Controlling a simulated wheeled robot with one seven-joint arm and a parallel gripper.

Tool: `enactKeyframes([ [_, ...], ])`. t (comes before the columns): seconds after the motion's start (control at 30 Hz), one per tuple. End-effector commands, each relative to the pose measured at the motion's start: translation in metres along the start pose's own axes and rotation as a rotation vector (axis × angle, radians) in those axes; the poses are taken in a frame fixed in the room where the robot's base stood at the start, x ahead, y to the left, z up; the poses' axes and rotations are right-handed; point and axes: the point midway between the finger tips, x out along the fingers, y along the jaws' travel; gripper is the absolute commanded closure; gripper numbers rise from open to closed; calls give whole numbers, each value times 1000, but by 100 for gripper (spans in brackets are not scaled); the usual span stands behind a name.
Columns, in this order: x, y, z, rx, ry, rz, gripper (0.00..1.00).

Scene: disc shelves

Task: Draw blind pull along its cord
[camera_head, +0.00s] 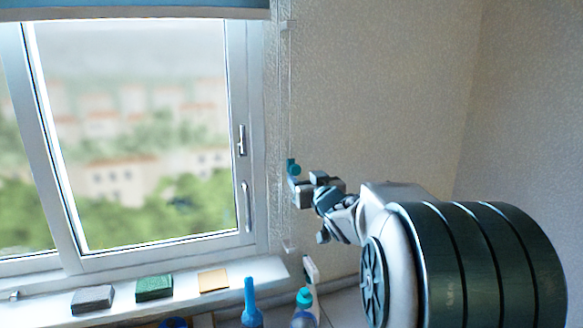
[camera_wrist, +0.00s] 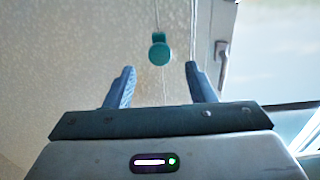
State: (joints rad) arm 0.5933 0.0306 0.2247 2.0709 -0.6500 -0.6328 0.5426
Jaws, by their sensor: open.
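The teal blind pull (camera_head: 292,167) hangs on its cord beside the right edge of the window frame. The cord (camera_head: 285,100) runs up the wall toward the blue blind (camera_head: 130,4) at the top of the window. My gripper (camera_head: 301,192) is close to the pull, just below and right of it in the head view. In the wrist view the pull (camera_wrist: 159,49) hangs ahead of my open gripper (camera_wrist: 159,78), between the lines of the two blue fingers and beyond their tips. Nothing is between the fingers. Whether the pull touches a finger cannot be told from the head view.
The window sill (camera_head: 60,308) holds a grey sponge (camera_head: 93,298), a green sponge (camera_head: 154,288) and a tan pad (camera_head: 213,280). A blue bottle (camera_head: 251,305) and a teal-capped bottle (camera_head: 305,308) stand below my gripper. The window handle (camera_head: 241,140) sticks out left of the cord.

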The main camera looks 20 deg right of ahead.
Motion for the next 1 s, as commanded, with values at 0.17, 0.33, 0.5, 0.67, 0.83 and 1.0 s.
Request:
enactKeyframes([
  [0.17,32,0,0,3,-2,-1,50],
  [0.33,59,0,0,2,-2,0,50],
  [0.5,78,0,0,1,-1,0,50],
  [0.67,87,0,0,2,-2,1,50],
  [0.83,89,0,0,0,-1,1,50],
  [1.0,89,0,0,0,-1,1,56],
])
